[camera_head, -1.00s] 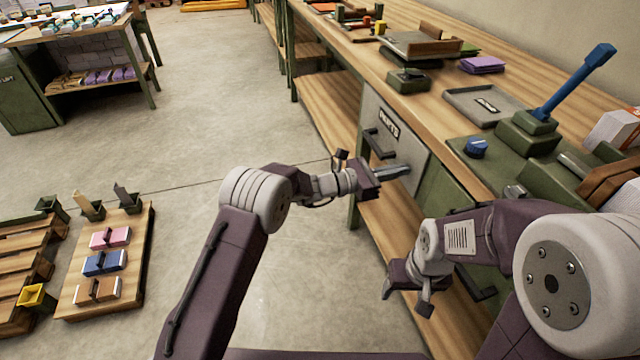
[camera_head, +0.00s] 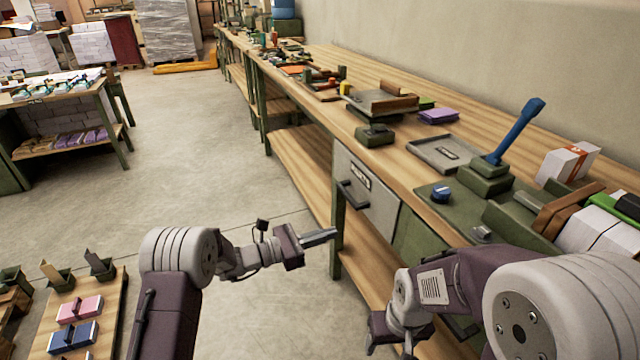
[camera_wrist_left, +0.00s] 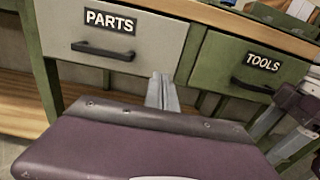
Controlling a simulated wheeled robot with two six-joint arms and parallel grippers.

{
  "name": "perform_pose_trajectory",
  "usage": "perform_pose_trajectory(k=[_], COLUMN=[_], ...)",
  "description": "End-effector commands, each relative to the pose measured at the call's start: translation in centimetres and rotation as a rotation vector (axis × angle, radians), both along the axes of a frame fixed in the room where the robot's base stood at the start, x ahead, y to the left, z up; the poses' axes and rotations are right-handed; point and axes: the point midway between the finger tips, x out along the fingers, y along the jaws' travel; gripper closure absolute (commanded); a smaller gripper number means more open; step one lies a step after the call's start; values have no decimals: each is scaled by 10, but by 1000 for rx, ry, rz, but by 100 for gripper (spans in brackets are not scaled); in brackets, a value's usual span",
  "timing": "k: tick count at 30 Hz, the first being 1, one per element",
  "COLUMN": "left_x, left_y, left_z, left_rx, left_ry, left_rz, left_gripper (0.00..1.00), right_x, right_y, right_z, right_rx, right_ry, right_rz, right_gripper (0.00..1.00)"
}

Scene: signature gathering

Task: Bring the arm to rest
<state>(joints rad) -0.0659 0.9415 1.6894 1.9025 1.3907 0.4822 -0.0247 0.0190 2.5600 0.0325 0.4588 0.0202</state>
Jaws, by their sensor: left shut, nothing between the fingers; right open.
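My left gripper (camera_head: 320,237) is shut and empty, held in the air in front of the workbench, to the left of and below the grey parts drawer. Its closed fingers also show in the left wrist view (camera_wrist_left: 162,92), pointing toward the bench front. My right gripper (camera_head: 390,338) is open and hangs low near the bench front, at the bottom of the head view. Part of it is cut off or hidden by its own arm.
The grey PARTS drawer (camera_wrist_left: 112,36) and green TOOLS drawer (camera_wrist_left: 248,68) look shut, each with a dark handle. The workbench (camera_head: 420,158) carries a blue-handled press (camera_head: 515,132) and a grey tray (camera_head: 447,152). The floor (camera_head: 190,150) between is clear.

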Motion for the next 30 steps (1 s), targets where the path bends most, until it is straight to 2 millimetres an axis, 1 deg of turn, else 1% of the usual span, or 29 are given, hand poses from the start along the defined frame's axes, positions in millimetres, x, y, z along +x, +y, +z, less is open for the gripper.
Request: perform_pose_trajectory(k=[2,3,5,6,7,8,9,11,12,14,15,17,18,19,20,21,22,24,27,28,29,30], left_x=[1,3,5,0,-11,-27,-52,-94,-120,-157,-179,-207,-222,-232,-241,-250,-257,-266,-271,-268,-256,-248], left_y=[1,2,3,5,4,3,3,9,18,38,54,83,103,118,133,153,168,198,234,243,250,250], left_z=[6,17,43,67,80,87,88,73,58,33,16,-9,-23,-32,-41,-51,-58,-72,-88,-91,-91,-68], left_rx=[-1,-2,-5,-4,15,53,132,295,411,586,700,861,959,1027,1091,1173,1228,1336,1440,1469,1509,1521], left_ry=[-13,-33,-83,-123,-145,-164,-184,-225,-256,-311,-353,-423,-472,-510,-550,-606,-650,-755,-917,-982,-1072,-1118], left_rz=[2,4,7,5,-20,-55,-113,-212,-280,-384,-454,-562,-636,-691,-748,-824,-883,-1021,-1233,-1293,-1345,-1352], left_gripper=[100,100,100,100,100,100,100,100,100,100,100,100,100,100,100,100,100,100,100,100,100,100], right_x=[0,0,0,0,0,0,0,0,0,0,0,0,0,0,0,0,0,0,0,0,0,0], right_y=[0,0,0,0,0,0,0,0,0,0,0,0,0,0,0,0,0,0,0,0,0,0], right_z=[0,0,0,0,0,0,0,0,0,0,0,0,0,0,0,0,0,0,0,0,0,21], right_rx=[0,0,0,0,0,0,0,0,0,0,0,0,0,0,0,0,0,0,0,0,0,0], right_ry=[0,0,0,0,0,0,0,0,0,0,0,0,0,0,0,0,0,0,0,0,0,2], right_rz=[0,0,0,0,0,0,0,0,0,0,0,0,0,0,0,0,0,0,0,0,0,0], right_gripper=[35,35,35,35,35,35,35,35,35,35,35,35,35,35,35,35,35,35,35,35,35,35])
